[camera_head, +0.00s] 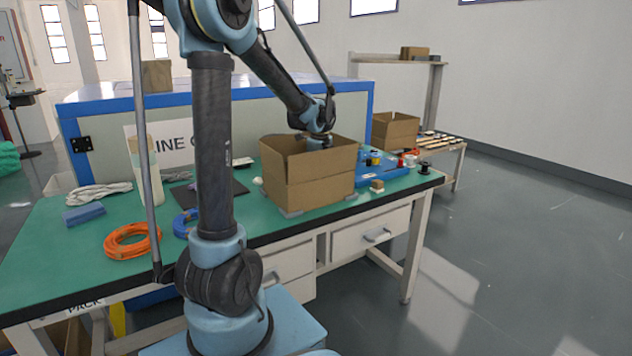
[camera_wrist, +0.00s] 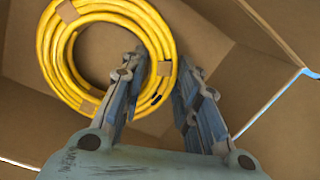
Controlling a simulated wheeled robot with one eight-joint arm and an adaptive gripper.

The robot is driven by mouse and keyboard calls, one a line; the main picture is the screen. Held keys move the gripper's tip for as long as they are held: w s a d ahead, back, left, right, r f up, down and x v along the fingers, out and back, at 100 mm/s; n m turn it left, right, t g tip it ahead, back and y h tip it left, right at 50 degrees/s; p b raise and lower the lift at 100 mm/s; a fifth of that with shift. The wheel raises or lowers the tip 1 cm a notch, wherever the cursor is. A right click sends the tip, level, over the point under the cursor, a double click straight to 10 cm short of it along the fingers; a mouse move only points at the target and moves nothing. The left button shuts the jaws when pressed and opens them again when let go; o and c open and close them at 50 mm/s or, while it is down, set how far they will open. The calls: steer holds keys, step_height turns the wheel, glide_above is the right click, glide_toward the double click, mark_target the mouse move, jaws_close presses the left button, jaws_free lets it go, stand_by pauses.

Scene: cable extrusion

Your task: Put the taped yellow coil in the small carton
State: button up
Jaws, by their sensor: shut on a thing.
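The yellow coil (camera_wrist: 56,72), with brown tape bands around it, is in the wrist view, inside a brown cardboard carton. My gripper (camera_wrist: 160,75) is shut on the coil's right side, with the fingers on either side of its strands. In the head view the carton (camera_head: 318,188) stands open on the green bench, and my wrist reaches down into it. The coil and fingertips are hidden there by the carton's front wall. I cannot tell whether the coil touches the carton floor.
An orange coil (camera_head: 132,240) and a blue coil (camera_head: 184,223) lie on the green bench (camera_head: 60,262) to the left. A white cable bundle (camera_head: 98,193) and a blue block (camera_head: 84,214) are further left. A blue tray (camera_head: 382,175) with small spools is right of the carton. Another open carton (camera_head: 395,131) stands behind.

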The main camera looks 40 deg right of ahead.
steer(key=shift+f, duration=0.75)
steer(key=o, duration=1.2)
steer(key=shift+c, duration=0.2)
step_height(320, 180, up, 12)
steer(key=s, duration=0.1)
steer(key=shift+s+a, duration=0.2)
steer(key=shift+a, duration=0.05)
steer(key=shift+a, duration=0.1)
